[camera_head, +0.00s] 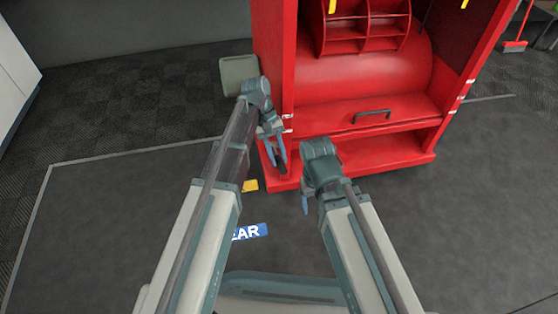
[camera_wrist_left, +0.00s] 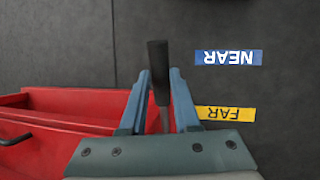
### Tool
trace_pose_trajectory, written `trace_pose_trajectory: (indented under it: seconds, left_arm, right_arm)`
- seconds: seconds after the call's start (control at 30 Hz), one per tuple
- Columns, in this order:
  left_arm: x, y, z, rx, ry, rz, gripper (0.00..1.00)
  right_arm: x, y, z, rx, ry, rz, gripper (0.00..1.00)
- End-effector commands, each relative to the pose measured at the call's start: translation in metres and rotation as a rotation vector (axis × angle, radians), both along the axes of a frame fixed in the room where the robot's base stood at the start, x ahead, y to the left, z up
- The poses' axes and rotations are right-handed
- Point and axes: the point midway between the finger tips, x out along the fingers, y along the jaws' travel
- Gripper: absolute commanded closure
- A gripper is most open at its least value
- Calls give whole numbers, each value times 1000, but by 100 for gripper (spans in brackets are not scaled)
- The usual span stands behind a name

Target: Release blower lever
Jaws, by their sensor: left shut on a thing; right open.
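The blower lever (camera_wrist_left: 157,62) has a dark handle on a thinner grey shaft. In the left wrist view it stands between the blue fingers of my left gripper (camera_wrist_left: 160,76), its handle reaching past the fingertips. My left gripper is shut on it. In the head view my left gripper (camera_head: 276,160) is at the left front corner of the red blower cabinet (camera_head: 365,75), and the dark lever (camera_head: 282,169) shows small between its fingers. My right gripper (camera_head: 305,203) is open in front of the cabinet, partly hidden by its own wrist.
A blue NEAR label (camera_wrist_left: 228,57) and a yellow FAR label (camera_wrist_left: 225,114) lie on the floor beside the lever. A dark drawer-type handle (camera_head: 372,115) is on the cabinet front. A grey-green box (camera_head: 238,74) is by its left side. Floor to the left is clear.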

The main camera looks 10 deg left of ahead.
Motion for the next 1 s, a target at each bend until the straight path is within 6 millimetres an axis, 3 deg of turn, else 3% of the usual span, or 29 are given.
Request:
trace_pose_trajectory:
  seconds: [0.03,0.27,0.6,1.0]
  left_arm:
    - [7,-5,6,-26,32,-3,100]
    - [4,-4,12,-43,87,-6,97]
    - [4,-1,11,-39,86,-3,39]
    - [5,0,14,-38,85,-2,39]
  right_arm:
    - [0,0,2,0,0,0,27]
    - [0,0,2,0,0,0,27]
    - [0,0,2,0,0,0,27]
    - [0,0,5,0,0,0,27]
